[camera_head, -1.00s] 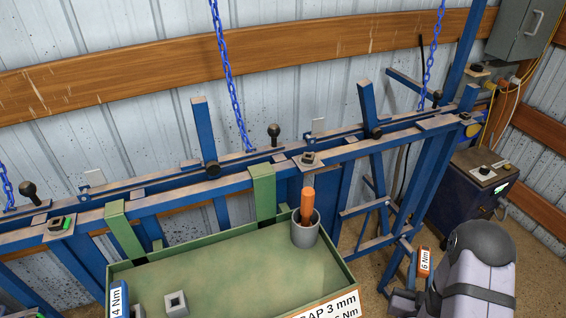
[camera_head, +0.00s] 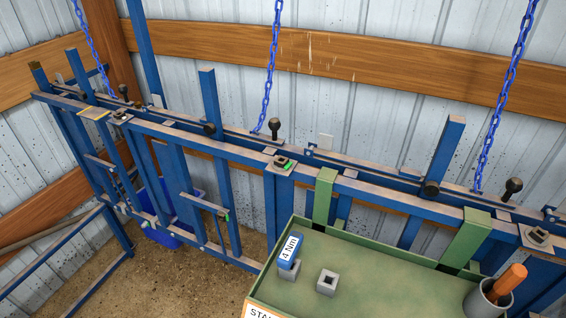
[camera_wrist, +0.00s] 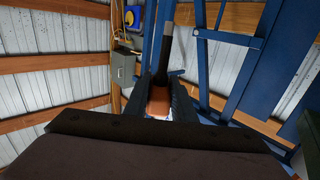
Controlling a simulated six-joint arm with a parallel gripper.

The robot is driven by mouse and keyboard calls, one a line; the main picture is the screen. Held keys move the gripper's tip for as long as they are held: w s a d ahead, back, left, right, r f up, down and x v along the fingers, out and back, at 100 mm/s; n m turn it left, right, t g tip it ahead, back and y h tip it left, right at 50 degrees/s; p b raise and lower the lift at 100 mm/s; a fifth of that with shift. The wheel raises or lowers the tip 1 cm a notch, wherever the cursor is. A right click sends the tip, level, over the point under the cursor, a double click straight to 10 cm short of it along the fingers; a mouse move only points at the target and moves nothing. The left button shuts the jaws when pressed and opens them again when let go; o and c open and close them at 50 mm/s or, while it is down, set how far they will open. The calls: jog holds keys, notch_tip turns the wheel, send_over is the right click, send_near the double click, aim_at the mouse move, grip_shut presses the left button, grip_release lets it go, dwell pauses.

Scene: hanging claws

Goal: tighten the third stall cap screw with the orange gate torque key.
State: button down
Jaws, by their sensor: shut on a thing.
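In the wrist view my gripper (camera_wrist: 163,88) is shut on the orange torque key (camera_wrist: 159,101). My gripper is outside the head view. On the blue rail (camera_head: 370,190) in the head view, square caps show at the left (camera_head: 120,116), the middle (camera_head: 281,163) and the right (camera_head: 537,235). The middle cap has a green mark beside it. I cannot tell which is the third stall's. The wrist view shows no cap clearly near the key's tip.
A green tray (camera_head: 400,270) hooks onto the rail. It holds a blue 4 Nm key (camera_head: 290,250) in a grey socket, an empty grey socket (camera_head: 327,282) and a grey cup (camera_head: 484,300) with an orange-handled tool (camera_head: 508,281). Blue chains (camera_head: 271,70), black-knobbed levers and blue posts stand along the rail.

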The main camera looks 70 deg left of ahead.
jog(key=shift+r, duration=0.1)
jog(key=s+a+r+n+g+y+p, duration=0.25)
jog(key=a+r+n+y+p, duration=0.35)
jog(key=a+r+p, duration=0.65)
jog(key=s+a+r+n+g+y+p, duration=0.3)
jog(key=a+r+y+p, duration=0.5)
jog(key=a+r, duration=0.8)
jog(key=s+a+r+n+g+y, duration=0.1)
jog(key=s+a+n+g, duration=0.7)
jog(key=a, duration=0.5)
jog(key=s+a+r+n+g+y, duration=0.15)
jog(key=s+a+n+g, duration=0.35)
jog(key=s+a+g, duration=0.5)
jog(key=s+a+r+n+g+h+p, duration=0.1)
jog(key=s+a+r, duration=0.4)
jog(key=a, duration=0.5)
jog(key=s+a+r+n+g+h+p, duration=0.2)
jog(key=s+a+r+g+p, duration=0.1)
jog(key=s+a+r, duration=0.3)
jog(key=a+r+g, duration=0.1)
jog(key=a+r, duration=0.1)
jog(key=a, duration=0.1)
jog(key=shift+a+n, duration=0.35)
jog(key=shift+n, duration=0.05)
jog(key=shift+r+p, duration=0.1)
jog(key=shift+p, duration=0.2)
